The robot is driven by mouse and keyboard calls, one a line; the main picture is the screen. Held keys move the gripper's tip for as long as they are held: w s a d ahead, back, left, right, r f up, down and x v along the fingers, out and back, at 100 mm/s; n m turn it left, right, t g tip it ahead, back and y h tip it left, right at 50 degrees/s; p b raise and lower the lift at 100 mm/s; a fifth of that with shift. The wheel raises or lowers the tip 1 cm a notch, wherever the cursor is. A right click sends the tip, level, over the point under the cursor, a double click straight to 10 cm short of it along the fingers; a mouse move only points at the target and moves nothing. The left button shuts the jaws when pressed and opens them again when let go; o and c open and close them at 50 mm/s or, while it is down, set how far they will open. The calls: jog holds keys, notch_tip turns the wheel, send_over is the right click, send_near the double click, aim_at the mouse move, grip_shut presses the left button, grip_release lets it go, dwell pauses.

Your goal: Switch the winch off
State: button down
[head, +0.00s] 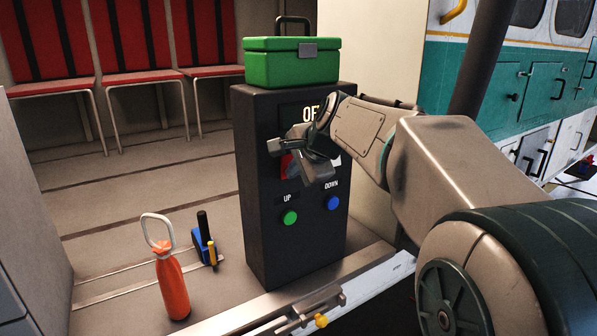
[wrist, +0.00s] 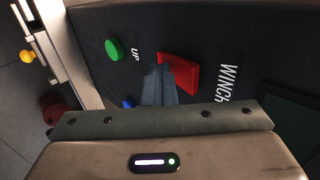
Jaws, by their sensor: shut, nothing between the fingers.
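The black winch box (head: 260,190) stands upright at the centre of the head view. In the head view my gripper covers most of the switch. A green UP button (head: 290,217) and a blue DOWN button (head: 333,203) sit lower on the box.
A green toolbox (head: 290,66) is on top of the winch box. An orange bottle (head: 172,285) and a blue tool-like item (head: 203,246) stand on the floor at left. Red seats (head: 130,45) line the back. A teal helicopter side (head: 545,90) is at right.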

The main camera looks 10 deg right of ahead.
jog(key=shift+r+p, duration=0.6)
jog(key=shift+r, duration=0.3)
jog(key=shift+s+f, duration=0.1)
jog(key=shift+s, duration=0.05)
jog(key=s+f+b+v, duration=0.1)
jog(key=b+v, duration=0.1)
jog(key=v, duration=1.1)
jog(key=shift+d, duration=0.2)
jog(key=shift+s, duration=0.1)
